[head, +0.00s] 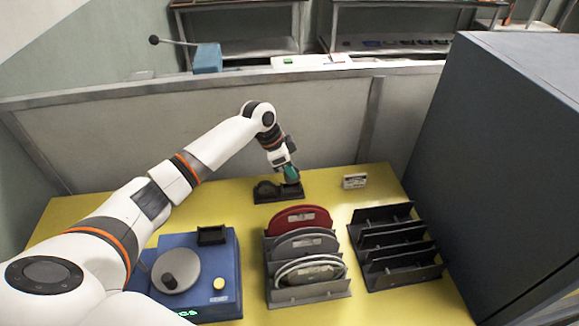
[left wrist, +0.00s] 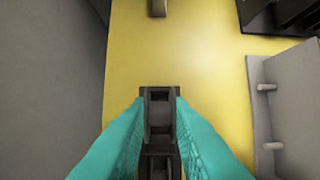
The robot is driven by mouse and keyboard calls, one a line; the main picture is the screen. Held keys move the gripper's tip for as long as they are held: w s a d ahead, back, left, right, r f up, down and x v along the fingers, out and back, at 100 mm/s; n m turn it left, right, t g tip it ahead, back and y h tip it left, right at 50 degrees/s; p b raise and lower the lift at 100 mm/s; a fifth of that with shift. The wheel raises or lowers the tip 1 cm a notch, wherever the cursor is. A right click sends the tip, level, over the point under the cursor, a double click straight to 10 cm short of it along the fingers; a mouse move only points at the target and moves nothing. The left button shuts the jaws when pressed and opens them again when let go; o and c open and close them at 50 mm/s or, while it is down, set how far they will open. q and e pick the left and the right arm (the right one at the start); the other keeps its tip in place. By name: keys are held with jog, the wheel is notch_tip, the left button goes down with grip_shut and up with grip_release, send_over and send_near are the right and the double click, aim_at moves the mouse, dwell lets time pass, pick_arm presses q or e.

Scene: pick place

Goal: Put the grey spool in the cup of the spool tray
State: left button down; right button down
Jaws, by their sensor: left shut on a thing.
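The dark spool tray (head: 278,197) lies on the yellow table near the back wall. My left gripper (head: 291,180) reaches down over the right part of the tray, with its teal fingers at tray height. In the left wrist view the two teal fingers (left wrist: 160,118) are closed on the grey spool (left wrist: 159,114), which sits between their tips. Dark parts of the tray (left wrist: 160,91) show around the spool there. I cannot tell whether the spool rests on the cup's floor, as the fingers hide its sides. My right gripper is not in view.
A rack (head: 309,294) with red and grey discs and a cable stands in front of the tray. An empty black rack (head: 395,250) is to its right. A blue machine (head: 217,260) stands at front left. A small white-labelled block (head: 355,181) lies right of the tray. A large dark cabinet (head: 490,150) bounds the right.

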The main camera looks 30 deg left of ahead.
pick_arm(q)
jog(key=shift+f+b, duration=0.4)
jog(key=shift+f, duration=0.65)
jog(key=shift+f, duration=0.25)
jog(key=shift+f, duration=0.5)
jog(key=c, duration=0.9)
grip_release()
